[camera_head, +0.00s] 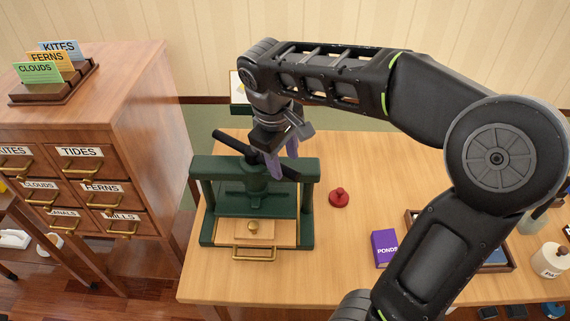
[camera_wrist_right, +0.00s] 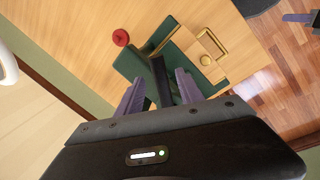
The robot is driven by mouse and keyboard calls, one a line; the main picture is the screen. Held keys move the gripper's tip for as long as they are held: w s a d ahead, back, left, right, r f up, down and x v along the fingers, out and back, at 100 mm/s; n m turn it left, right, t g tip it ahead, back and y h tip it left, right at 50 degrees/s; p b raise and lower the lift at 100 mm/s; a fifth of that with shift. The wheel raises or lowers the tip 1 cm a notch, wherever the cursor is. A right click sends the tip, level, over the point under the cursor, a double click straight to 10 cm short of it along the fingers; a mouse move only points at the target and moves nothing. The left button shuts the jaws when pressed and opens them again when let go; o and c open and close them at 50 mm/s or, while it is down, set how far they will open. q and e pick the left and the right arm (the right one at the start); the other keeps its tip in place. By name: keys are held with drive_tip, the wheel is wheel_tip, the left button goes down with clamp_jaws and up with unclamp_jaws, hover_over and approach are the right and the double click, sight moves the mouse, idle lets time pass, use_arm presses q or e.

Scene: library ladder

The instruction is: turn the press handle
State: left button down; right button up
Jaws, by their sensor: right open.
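The green press (camera_head: 255,212) stands on the left part of the wooden table. Its black bar handle (camera_head: 232,143) lies across the top, slanting from upper left to lower right. My right gripper (camera_head: 283,160) is over the press top, with its purple fingers pointing down at the handle. In the right wrist view the fingers (camera_wrist_right: 158,92) are apart, and the black handle (camera_wrist_right: 161,80) shows between them. I cannot tell whether either finger touches it. A wooden board with a brass knob (camera_head: 253,227) lies in the press base.
A red knobbed piece (camera_head: 339,197) and a purple PONDS book (camera_head: 384,248) are on the table (camera_head: 330,270) right of the press. A wooden drawer cabinet (camera_head: 135,130) stands to the left. A tray (camera_head: 507,266) and a white jar (camera_head: 549,261) are at right.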

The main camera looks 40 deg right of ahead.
drive_tip(key=shift+w+d+f, duration=0.1)
drive_tip(key=shift+d+f, duration=0.05)
drive_tip(key=shift+f, duration=0.5)
drive_tip(key=shift+d+f, duration=0.15)
drive_tip(key=shift+f, duration=0.45)
clamp_jaws()
idle(0.5)
